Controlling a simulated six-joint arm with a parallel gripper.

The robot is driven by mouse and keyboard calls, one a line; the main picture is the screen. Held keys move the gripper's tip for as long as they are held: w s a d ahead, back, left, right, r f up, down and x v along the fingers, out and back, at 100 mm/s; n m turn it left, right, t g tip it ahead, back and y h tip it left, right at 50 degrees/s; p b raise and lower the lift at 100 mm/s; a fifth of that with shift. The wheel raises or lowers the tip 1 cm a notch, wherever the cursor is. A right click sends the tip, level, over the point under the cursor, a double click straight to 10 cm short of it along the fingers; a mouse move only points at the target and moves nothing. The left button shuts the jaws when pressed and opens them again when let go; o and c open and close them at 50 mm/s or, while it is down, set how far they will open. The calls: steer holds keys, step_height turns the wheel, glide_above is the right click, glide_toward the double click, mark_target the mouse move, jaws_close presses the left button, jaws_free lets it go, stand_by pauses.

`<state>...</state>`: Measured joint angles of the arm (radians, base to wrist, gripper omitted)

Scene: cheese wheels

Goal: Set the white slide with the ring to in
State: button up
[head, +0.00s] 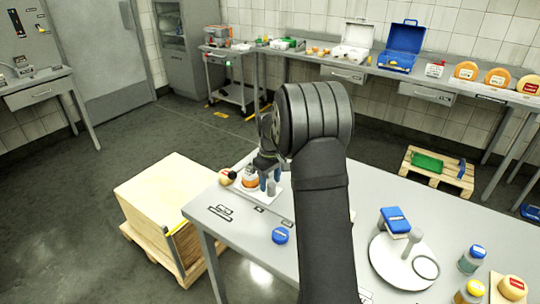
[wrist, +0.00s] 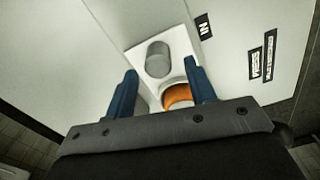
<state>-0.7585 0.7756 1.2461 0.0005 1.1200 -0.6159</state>
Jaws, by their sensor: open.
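The white slide (head: 248,187) is a flat plate on the left part of the grey table, partly hidden by my gripper (head: 270,180). In the wrist view the white slide (wrist: 176,42) carries a grey upright knob (wrist: 157,58) and a pale ring around an orange piece (wrist: 178,97). My gripper (wrist: 160,66) is open, its blue fingers on either side of the knob's line. I cannot tell whether either finger touches it. A black IN label (wrist: 204,27) lies to the right of the slide.
More labels (head: 221,212) lie left on the table. A round white board (head: 392,278) with a blue box sits to the right. A wooden crate (head: 172,196) stands on the floor left of the table.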

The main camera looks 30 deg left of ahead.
mark_target(271, 184)
step_height(271, 184, up, 14)
stand_by(0.3)
stand_by(0.4)
step_height(271, 184, down, 18)
steer(key=shift+r, duration=0.25)
steer(key=shift+d, duration=0.25)
steer(key=shift+r, duration=0.1)
